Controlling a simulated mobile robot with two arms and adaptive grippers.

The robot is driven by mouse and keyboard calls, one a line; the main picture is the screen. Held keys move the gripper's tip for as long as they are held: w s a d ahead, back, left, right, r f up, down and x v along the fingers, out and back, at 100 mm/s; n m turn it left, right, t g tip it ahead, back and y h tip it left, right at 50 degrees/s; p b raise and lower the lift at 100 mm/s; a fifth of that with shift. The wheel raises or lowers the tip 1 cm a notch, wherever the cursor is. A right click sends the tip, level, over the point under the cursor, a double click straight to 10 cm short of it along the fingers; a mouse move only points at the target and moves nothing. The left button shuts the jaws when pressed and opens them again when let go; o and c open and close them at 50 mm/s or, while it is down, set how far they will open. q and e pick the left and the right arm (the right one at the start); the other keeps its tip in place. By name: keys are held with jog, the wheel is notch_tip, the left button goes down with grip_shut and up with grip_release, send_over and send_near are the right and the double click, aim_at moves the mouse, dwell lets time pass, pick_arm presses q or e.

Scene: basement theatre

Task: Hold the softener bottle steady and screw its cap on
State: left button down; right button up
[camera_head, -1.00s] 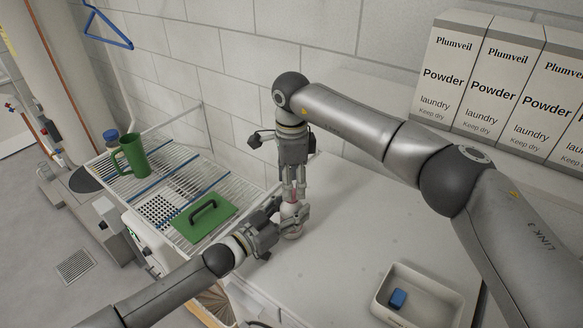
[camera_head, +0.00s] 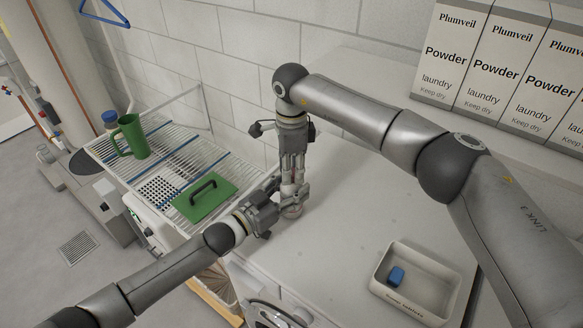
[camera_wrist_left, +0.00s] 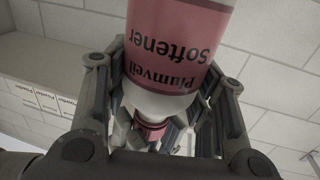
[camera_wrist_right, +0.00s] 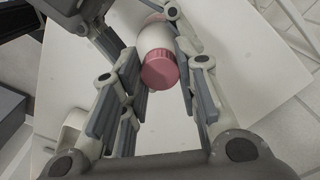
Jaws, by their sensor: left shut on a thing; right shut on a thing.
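The softener bottle (camera_head: 292,211) stands on the white top, mostly hidden by my grippers in the head view. In the left wrist view the bottle (camera_wrist_left: 178,45) is white with a pink "Plumveil Softener" label, seen upside down. My left gripper (camera_head: 290,197) is shut on the bottle from the left side. The pink cap (camera_wrist_right: 160,70) is at the bottle's neck and also shows in the left wrist view (camera_wrist_left: 150,132). My right gripper (camera_head: 291,183) points down from above, shut on the cap between its fingers. I cannot tell how tightly the cap sits.
A cream tray (camera_head: 438,301) with a blue block (camera_head: 396,276) lies at the front right. Several powder boxes (camera_head: 497,70) stand along the wall. At left, a wire rack (camera_head: 215,160) holds a green jug (camera_head: 131,138) and a green handled plate (camera_head: 190,212). The white top behind the tray is clear.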

grip_shut()
jog(key=m, duration=0.6)
jog(key=shift+m, duration=0.3)
jog(key=m, duration=0.6)
jog(key=o, duration=1.2)
grip_release()
notch_tip(320, 180, up, 12)
